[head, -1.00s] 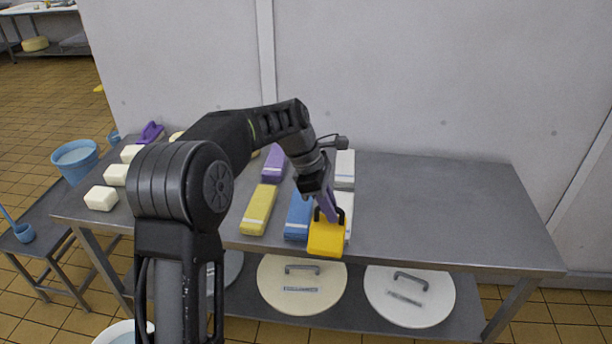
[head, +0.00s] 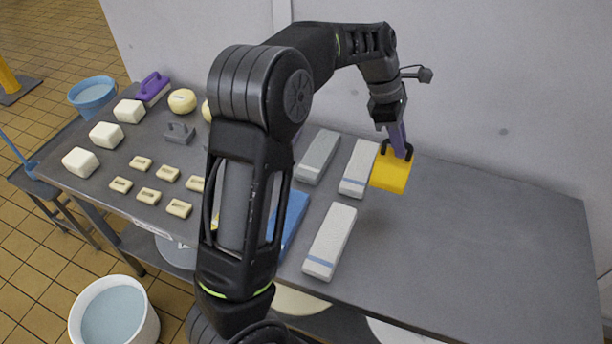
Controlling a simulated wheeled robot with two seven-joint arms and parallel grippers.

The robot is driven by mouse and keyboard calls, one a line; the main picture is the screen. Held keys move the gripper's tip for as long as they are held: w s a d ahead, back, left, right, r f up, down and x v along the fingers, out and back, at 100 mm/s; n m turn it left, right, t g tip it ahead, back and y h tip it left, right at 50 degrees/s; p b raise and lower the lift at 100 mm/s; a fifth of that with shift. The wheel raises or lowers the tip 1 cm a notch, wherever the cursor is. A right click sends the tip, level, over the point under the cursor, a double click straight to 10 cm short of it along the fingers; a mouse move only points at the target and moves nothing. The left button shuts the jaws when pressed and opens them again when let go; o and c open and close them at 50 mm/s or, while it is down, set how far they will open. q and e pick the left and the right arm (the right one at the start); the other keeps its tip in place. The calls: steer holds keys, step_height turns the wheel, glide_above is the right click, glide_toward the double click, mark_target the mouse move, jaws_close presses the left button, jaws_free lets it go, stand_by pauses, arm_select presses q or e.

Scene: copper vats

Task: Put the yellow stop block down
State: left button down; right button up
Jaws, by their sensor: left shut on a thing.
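The yellow stop block (head: 391,174) has a dark handle on top. My left gripper (head: 400,147) is shut on it, at the handle, near the right end of the row of long wrapped blocks. The block looks to be over the grey metal table (head: 470,235); I cannot tell whether it touches the top. My right gripper is not in view.
White-grey long blocks (head: 330,240) and a blue one (head: 291,217) lie just left of the yellow block. White blocks (head: 107,135) and several small cream pieces (head: 149,196) lie further left. The table's right part is clear. A wall (head: 520,90) stands behind.

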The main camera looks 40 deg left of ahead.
mark_target(393, 157)
arm_select(q)
steer(key=shift+s+r, duration=0.2)
steer(key=shift+s, duration=0.05)
steer(key=shift+w+f, duration=0.1)
steer(key=shift+f, duration=0.1)
steer(key=shift+f+p, duration=0.35)
steer(key=shift+f, duration=2.65)
steer(key=shift+f, duration=1.9)
steer(key=c, duration=1.5)
jaws_free()
steer(key=shift+f, duration=0.1)
steer(key=shift+o, duration=0.2)
